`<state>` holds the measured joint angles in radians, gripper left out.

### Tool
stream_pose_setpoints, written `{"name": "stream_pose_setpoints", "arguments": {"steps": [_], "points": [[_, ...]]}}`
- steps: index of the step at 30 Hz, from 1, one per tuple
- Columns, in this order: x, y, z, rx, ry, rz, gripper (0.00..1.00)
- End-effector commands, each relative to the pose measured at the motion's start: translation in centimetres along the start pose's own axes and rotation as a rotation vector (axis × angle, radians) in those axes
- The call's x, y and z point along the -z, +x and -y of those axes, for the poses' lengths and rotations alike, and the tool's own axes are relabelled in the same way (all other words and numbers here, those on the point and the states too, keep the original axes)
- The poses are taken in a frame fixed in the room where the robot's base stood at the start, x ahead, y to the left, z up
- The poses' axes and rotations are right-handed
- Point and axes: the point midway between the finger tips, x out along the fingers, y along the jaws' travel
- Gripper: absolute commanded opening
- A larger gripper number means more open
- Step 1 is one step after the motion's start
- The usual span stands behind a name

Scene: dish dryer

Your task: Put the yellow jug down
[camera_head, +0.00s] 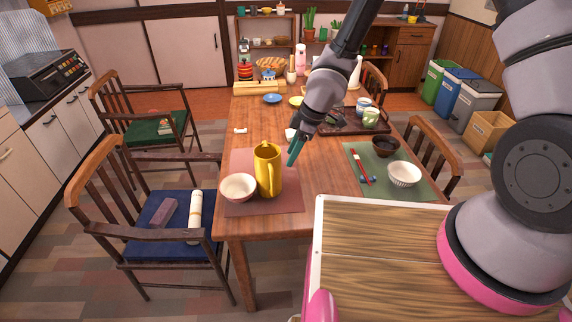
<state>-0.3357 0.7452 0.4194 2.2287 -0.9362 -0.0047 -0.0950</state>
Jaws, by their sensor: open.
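The yellow jug (264,171) stands upright on a reddish-brown placemat (288,196) at the near left of the wooden table. Its handle faces right and towards me. My gripper (294,150) is open and empty, just right of the jug and a little above the table. I see a gap between its teal fingers and the jug's handle. The gripper is seen at an angle, so the width of its opening does not show clearly.
A pinkish bowl (238,187) sits against the jug's left side. A green placemat (384,178) with a dark bowl (386,147), a white bowl (404,174) and chopsticks lies to the right. A dark tray (341,127) with cups is behind. The table's middle is mostly clear.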

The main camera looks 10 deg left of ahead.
Motion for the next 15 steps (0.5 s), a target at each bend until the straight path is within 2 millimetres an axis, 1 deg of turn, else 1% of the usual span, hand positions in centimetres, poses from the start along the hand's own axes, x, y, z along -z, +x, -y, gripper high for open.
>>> {"name": "stream_pose_setpoints", "arguments": {"steps": [1,4,8,15], "points": [[0.5,1.2,1.1,0.03,-0.029,-0.016,0.52],[1.1,2.5,2.2,0.058,-0.066,-0.038,0.52],[1.4,3.7,2.6,0.068,-0.077,-0.044,0.52],[1.4,7.1,2.9,0.068,-0.076,-0.042,0.52]]}}
